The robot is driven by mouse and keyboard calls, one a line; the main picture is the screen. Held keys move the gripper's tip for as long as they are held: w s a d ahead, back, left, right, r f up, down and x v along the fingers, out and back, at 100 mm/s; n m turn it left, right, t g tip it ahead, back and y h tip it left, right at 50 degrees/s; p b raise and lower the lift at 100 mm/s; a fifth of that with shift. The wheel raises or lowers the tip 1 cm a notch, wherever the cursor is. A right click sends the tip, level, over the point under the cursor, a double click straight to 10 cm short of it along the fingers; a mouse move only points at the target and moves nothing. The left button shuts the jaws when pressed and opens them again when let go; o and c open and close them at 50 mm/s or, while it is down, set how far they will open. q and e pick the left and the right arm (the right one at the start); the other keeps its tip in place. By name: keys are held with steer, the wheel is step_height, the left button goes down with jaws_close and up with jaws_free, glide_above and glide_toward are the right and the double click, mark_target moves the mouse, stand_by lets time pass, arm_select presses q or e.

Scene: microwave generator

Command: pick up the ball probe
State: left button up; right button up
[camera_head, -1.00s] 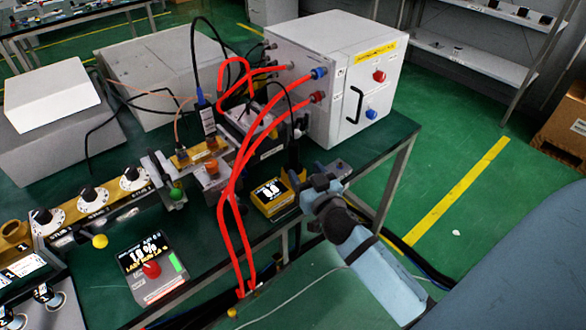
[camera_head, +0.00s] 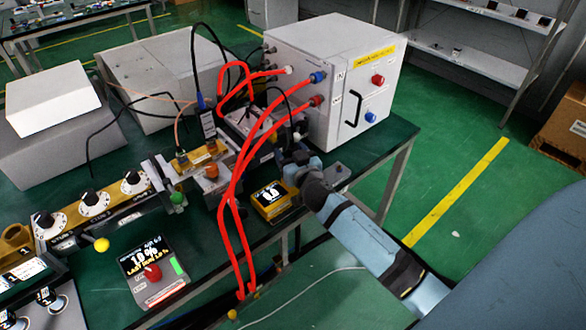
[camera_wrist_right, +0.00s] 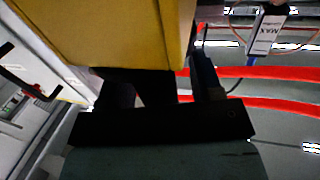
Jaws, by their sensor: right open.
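A slim dark upright piece with a small pale spot (camera_head: 297,136) stands at the front of the white cabinet, at the end of a black cable. It looks like the ball probe, but it is small and partly covered by my right gripper. My right gripper (camera_head: 286,155) is right beside it, behind the yellow-edged meter (camera_head: 270,197); I cannot tell whether they touch. In the right wrist view its two dark fingers (camera_wrist_right: 160,92) are apart, with a large yellow surface (camera_wrist_right: 120,35) close in front. My left gripper is not in view.
The white cabinet (camera_head: 335,75) stands just behind my gripper. Red hoses (camera_head: 232,200) hang left of the meter and over the table edge. A control box with a red knob (camera_head: 153,271) lies at the front left.

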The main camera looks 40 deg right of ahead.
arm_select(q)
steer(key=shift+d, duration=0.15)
arm_select(e)
steer(key=c, duration=1.1)
steer(key=shift+o, duration=0.2)
steer(key=shift+r, duration=0.1)
